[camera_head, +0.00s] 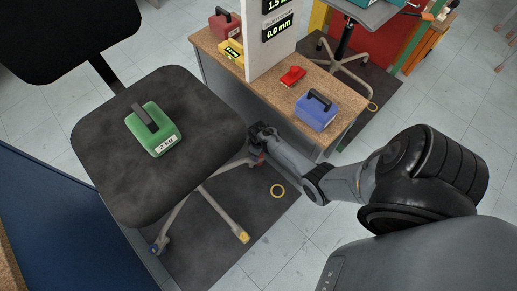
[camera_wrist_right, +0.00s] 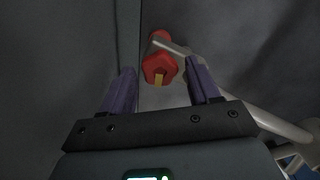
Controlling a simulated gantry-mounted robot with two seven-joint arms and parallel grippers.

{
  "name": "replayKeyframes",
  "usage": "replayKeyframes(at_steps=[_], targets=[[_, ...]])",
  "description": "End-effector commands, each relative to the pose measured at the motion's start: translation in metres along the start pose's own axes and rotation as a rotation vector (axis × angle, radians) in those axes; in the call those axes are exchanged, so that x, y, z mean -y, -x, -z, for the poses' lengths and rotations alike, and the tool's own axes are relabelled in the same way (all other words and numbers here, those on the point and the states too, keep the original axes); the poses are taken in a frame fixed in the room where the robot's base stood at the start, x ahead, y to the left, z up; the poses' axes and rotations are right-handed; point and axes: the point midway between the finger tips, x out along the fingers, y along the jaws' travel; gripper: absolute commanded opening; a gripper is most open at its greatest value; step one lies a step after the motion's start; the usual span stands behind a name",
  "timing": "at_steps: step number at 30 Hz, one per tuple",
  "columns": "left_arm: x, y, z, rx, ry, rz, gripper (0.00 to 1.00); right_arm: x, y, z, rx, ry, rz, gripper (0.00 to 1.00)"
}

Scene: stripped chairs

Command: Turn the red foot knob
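The red foot knob (camera_head: 260,158) is at the end of a chair leg, just under the right edge of the dark seat (camera_head: 205,105), partly hidden by my right gripper. In the right wrist view the red knob (camera_wrist_right: 160,68) has a faceted end with a yellow mark and sits on a pale leg. My right gripper (camera_head: 262,136) reaches in beside the seat edge. In the right wrist view its two purple fingers (camera_wrist_right: 160,82) are spread, and the knob shows beyond and between the tips, apparently untouched. My left gripper is not in view.
A green weight (camera_head: 154,130) rests on the seat. A yellow foot knob (camera_head: 243,237) and a blue one (camera_head: 154,249) end other legs. A wooden bench (camera_head: 222,58) with a blue weight (camera_head: 316,112) stands close behind my right arm.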

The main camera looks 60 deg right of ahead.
Motion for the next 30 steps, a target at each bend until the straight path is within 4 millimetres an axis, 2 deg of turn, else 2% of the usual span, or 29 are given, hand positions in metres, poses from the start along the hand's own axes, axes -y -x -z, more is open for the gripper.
replayKeyframes(at_steps=[1, 9, 10, 20, 30], targets=[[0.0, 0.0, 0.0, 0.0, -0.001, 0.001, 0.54, 0.0, 0.0, 0.0, 0.0, 0.0, 0.0, 0.52], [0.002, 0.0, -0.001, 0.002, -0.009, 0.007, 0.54, 0.0, 0.0, 0.0, 0.0, 0.0, 0.0, 0.11], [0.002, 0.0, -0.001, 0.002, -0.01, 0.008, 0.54, 0.0, 0.0, 0.0, 0.0, 0.0, 0.0, 0.08], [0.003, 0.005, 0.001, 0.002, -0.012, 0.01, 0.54, 0.0, 0.002, 0.0, 0.0, -0.05, 0.001, 0.08], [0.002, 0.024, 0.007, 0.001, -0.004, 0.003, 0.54, 0.0, 0.003, 0.0, 0.001, -0.282, 0.003, 0.08]])
